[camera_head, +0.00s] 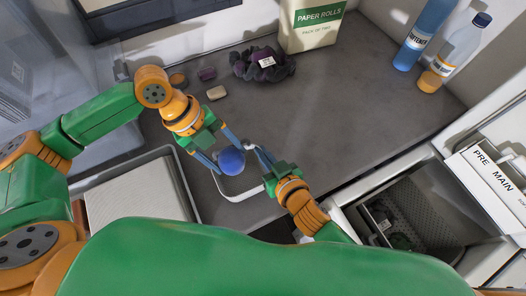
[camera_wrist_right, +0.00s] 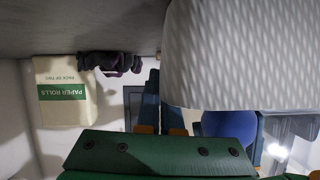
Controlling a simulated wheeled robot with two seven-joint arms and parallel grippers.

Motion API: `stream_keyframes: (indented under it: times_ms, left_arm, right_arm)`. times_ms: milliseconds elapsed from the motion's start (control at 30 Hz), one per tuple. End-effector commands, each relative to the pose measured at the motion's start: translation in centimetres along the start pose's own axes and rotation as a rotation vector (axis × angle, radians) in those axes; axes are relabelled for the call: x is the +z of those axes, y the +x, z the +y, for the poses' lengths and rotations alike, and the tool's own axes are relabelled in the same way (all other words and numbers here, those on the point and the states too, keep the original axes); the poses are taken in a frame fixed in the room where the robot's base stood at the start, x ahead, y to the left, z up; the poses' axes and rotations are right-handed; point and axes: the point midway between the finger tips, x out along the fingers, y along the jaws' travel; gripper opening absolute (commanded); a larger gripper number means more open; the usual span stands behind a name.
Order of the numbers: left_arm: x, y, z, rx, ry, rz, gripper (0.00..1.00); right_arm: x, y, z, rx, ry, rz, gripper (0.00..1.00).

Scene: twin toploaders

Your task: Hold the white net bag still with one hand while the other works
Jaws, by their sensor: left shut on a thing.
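A white net bag (camera_head: 240,194) is on the grey worktop, its pale rim showing below a round blue thing (camera_head: 231,161). Its netted surface fills the upper right of the right wrist view (camera_wrist_right: 245,50). My left gripper (camera_head: 230,160) has its fingers on either side of the blue thing and is shut on it. My right gripper (camera_head: 262,160) is close to the bag's right side, its blue fingers apart in the right wrist view (camera_wrist_right: 205,118). I cannot tell whether its fingers touch the bag. Much of the bag is hidden by the grippers and the blue thing.
Dark crumpled cloth (camera_head: 263,64), small blocks and a paper rolls pack (camera_head: 311,25) stand at the back. Two bottles (camera_head: 424,35) (camera_head: 455,50) stand back right. An open toploader (camera_head: 410,208) is at right. The worktop's middle right is clear.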

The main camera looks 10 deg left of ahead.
Motion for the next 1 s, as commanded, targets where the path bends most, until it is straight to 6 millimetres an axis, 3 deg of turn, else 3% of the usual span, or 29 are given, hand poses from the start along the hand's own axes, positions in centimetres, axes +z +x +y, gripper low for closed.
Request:
stream_keyframes:
  times_ms: [233, 267, 333, 633, 1000]
  left_arm:
    - [0.0, 0.1, 0.0, 0.0, 0.0, 0.001, 0.18]
    - [0.0, 0.1, 0.0, 0.0, 0.0, 0.001, 0.8]
    - [0.0, 0.1, 0.0, 0.0, 0.0, 0.001, 0.99]
    - [0.1, -0.6, 0.0, 0.0, -0.001, -0.001, 1.0]
    - [0.1, -10.0, 0.0, -0.003, 0.0, -0.002, 1.0]
  right_arm:
    - [0.0, 0.0, 0.0, 0.0, 0.0, -0.001, 0.0]
    - [0.0, 0.0, 0.0, 0.0, 0.0, -0.001, 0.0]
    - [0.0, 0.0, 0.0, 0.0, 0.0, -0.001, 0.0]
    - [0.0, 0.0, 0.0, 0.0, 0.0, -0.001, 0.0]
    - [0.1, 0.0, 0.0, 0.0, 0.0, -0.001, 0.0]
